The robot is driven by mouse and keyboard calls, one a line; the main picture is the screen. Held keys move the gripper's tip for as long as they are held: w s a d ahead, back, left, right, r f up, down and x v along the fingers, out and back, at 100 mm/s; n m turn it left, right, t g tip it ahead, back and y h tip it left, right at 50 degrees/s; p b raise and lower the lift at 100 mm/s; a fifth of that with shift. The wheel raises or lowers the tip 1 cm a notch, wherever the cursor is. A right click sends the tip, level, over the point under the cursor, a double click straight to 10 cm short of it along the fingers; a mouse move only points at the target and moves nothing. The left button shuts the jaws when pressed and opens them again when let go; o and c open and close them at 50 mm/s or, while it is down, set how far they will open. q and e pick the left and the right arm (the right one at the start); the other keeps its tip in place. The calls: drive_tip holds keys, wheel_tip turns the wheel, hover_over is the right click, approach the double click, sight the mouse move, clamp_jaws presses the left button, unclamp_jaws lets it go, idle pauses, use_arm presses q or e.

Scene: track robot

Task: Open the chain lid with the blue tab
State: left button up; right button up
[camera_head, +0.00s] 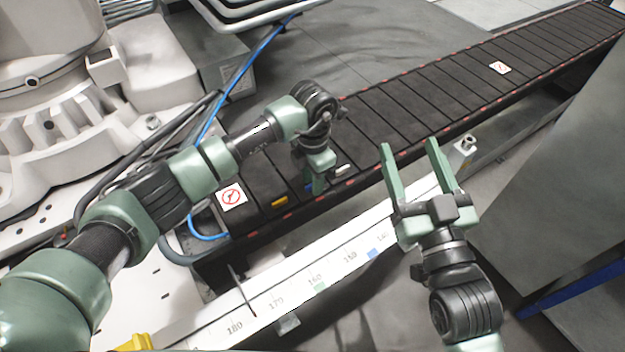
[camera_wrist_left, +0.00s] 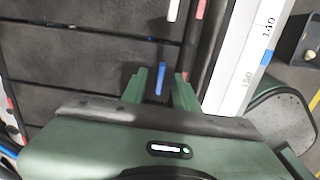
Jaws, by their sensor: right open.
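The black segmented cable chain (camera_head: 420,100) runs diagonally from lower left to upper right in the head view. The blue tab (camera_wrist_left: 161,78) lies on a dark chain lid (camera_wrist_left: 95,65) in the left wrist view; in the head view the blue tab (camera_head: 308,187) is partly hidden by my left gripper. My left gripper (camera_head: 316,187) points down over the chain at the tab. In the wrist view my left gripper (camera_wrist_left: 160,88) has its fingers apart, one on each side of the tab, with gaps visible. My right gripper (camera_head: 412,150) is open and empty, right of the chain.
A yellow tab (camera_head: 280,202) and a white tab (camera_head: 343,169) sit on neighbouring lids. A white ruled rail (camera_head: 330,268) runs along the chain's near side. A blue cable (camera_head: 222,100) and a large white machine (camera_head: 40,60) stand left. A grey cabinet (camera_head: 560,190) stands right.

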use_arm(q)
clamp_jaws()
idle(1.4)
